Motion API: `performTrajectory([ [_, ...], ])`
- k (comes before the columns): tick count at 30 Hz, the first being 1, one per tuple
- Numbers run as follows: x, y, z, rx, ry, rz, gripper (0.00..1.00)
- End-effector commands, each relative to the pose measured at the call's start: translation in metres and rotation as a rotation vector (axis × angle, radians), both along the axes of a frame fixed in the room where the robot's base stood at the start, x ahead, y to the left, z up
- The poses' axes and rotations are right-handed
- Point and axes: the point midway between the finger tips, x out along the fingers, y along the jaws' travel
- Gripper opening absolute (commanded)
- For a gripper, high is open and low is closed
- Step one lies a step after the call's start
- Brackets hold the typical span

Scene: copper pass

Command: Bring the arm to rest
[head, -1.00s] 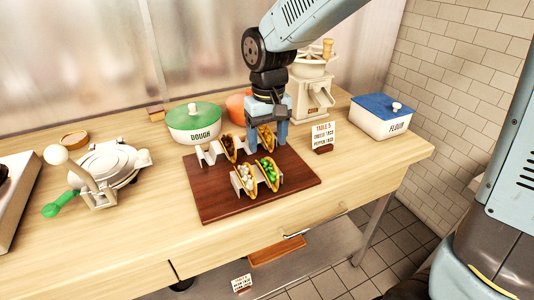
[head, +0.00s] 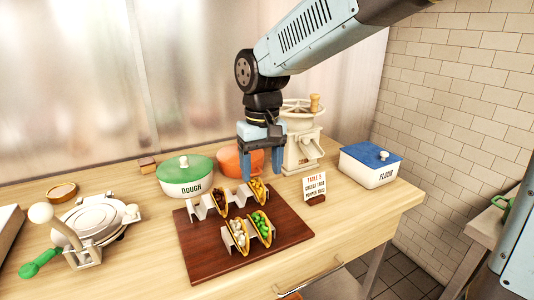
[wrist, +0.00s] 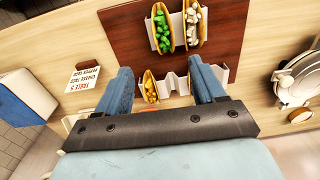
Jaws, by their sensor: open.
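My gripper (head: 262,175) is open and empty, with its fingers pointing down above the back of the dark wooden board (head: 200,258). It also shows in the wrist view (wrist: 165,85), its two blue fingers apart. Just below it, a taco with yellow filling (head: 257,190) stands in the back metal rack (head: 200,212), next to a taco with dark filling (head: 219,201). In the front rack stand a taco with white filling (head: 239,234) and a taco with green filling (head: 262,226). My fingers appear clear of the tacos.
Around the board stand a green-lidded dough pot (head: 187,176), an orange pot (head: 230,162), a cream grinder (head: 303,140), an order card (head: 314,186), a blue-lidded flour box (head: 370,167) and a tortilla press (head: 95,220). The tabletop's front right is bare.

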Motion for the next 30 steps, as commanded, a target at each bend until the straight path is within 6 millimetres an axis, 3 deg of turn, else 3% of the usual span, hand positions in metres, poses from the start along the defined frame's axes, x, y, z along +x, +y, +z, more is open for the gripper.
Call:
performTrajectory([
  [8,-0.002,-0.082,0.029,0.034,-0.11,-0.129,0.69],
  [14,-0.017,-0.148,0.045,0.06,-0.202,-0.237,0.69],
  [24,-0.065,-0.242,0.056,0.097,-0.36,-0.414,0.69],
  [30,-0.093,-0.276,0.054,0.112,-0.437,-0.494,0.69],
])
